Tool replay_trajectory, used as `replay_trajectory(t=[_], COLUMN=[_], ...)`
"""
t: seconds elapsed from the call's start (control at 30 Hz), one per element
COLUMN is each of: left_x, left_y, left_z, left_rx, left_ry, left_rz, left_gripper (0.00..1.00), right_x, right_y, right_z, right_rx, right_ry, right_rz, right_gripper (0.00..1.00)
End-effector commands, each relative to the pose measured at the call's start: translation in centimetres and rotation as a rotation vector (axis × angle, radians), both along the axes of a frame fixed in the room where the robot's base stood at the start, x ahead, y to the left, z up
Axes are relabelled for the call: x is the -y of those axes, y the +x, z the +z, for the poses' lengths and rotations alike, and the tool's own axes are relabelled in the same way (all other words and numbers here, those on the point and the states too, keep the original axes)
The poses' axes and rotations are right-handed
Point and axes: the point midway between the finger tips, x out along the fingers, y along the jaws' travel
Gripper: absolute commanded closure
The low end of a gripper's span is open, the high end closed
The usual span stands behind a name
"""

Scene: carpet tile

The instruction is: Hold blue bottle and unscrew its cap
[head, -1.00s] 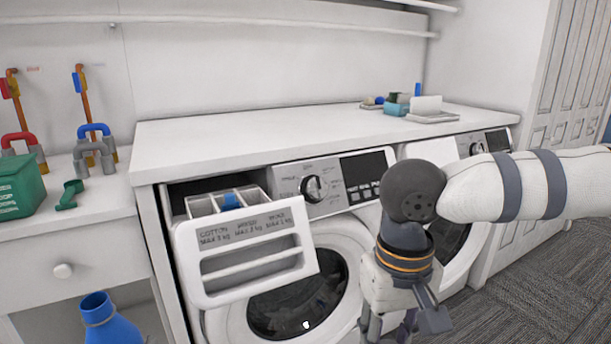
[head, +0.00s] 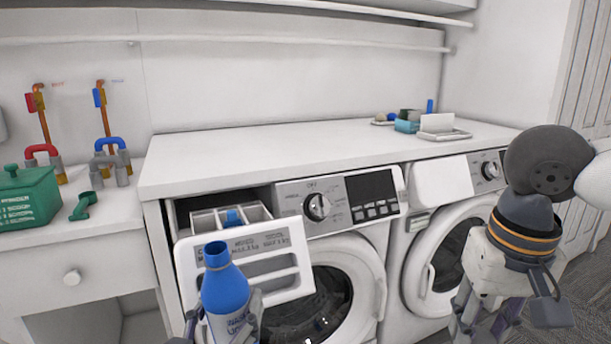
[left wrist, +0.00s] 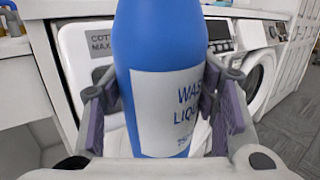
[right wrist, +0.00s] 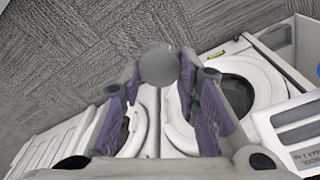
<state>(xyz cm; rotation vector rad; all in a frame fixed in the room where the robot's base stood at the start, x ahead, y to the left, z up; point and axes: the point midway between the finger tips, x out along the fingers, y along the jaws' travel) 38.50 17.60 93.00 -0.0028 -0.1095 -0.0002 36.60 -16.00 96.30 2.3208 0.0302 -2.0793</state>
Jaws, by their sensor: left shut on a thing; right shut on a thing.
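The blue bottle (head: 224,292), with a white label, is upright in front of the pulled-out detergent drawer. My left gripper (head: 222,325) is shut around its body; in the left wrist view the bottle (left wrist: 163,60) fills the space between the fingers. Its narrow blue neck shows at the top in the head view, with no separate cap on it. My right gripper (head: 488,322) is away to the right, before the second washer. In the right wrist view it is shut on a grey round piece (right wrist: 160,66), which looks like a cap.
The open detergent drawer (head: 250,285) juts out behind the bottle from the left washer. The white counter (head: 300,155) holds small items at its far right. A green box (head: 28,200) and green scoop (head: 83,206) stand on the left counter. Carpet lies at right.

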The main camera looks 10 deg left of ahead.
Motion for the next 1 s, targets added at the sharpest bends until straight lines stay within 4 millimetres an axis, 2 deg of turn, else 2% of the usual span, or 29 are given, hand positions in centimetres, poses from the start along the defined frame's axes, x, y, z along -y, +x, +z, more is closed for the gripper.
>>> replay_trajectory(t=[0.07,0.17,0.3,0.47,0.6,0.83,1.0], left_x=[0.0,0.0,0.0,0.0,0.0,0.0,0.6], left_y=[0.1,0.0,0.1,0.1,0.1,0.1,0.0], left_z=[-0.7,-0.8,-0.8,-0.7,-0.7,-0.7,-0.9], left_rx=[-0.013,-0.014,-0.013,-0.013,-0.013,-0.013,-0.019], left_ry=[0.0,0.0,0.0,0.0,0.0,0.0,-0.012], left_rz=[0.0,0.0,0.0,0.0,0.0,0.0,-0.011], left_gripper=[1.0,1.0,1.0,1.0,1.0,1.0,1.0], right_x=[-1.5,-3.7,-7.8,-13.1,-16.9,-21.4,-21.3], right_y=[1.1,2.4,3.3,3.0,1.9,-0.3,-0.3], right_z=[0.6,2.6,5.9,9.3,11.2,13.1,13.1], right_rx=[-0.016,-0.018,-0.018,-0.019,-0.019,-0.017,-0.017], right_ry=[-0.003,-0.006,-0.013,-0.023,-0.029,-0.038,-0.038], right_rz=[0.024,0.06,0.126,0.214,0.28,0.366,0.365], right_gripper=[1.0,1.0,1.0,1.0,1.0,1.0,1.0])
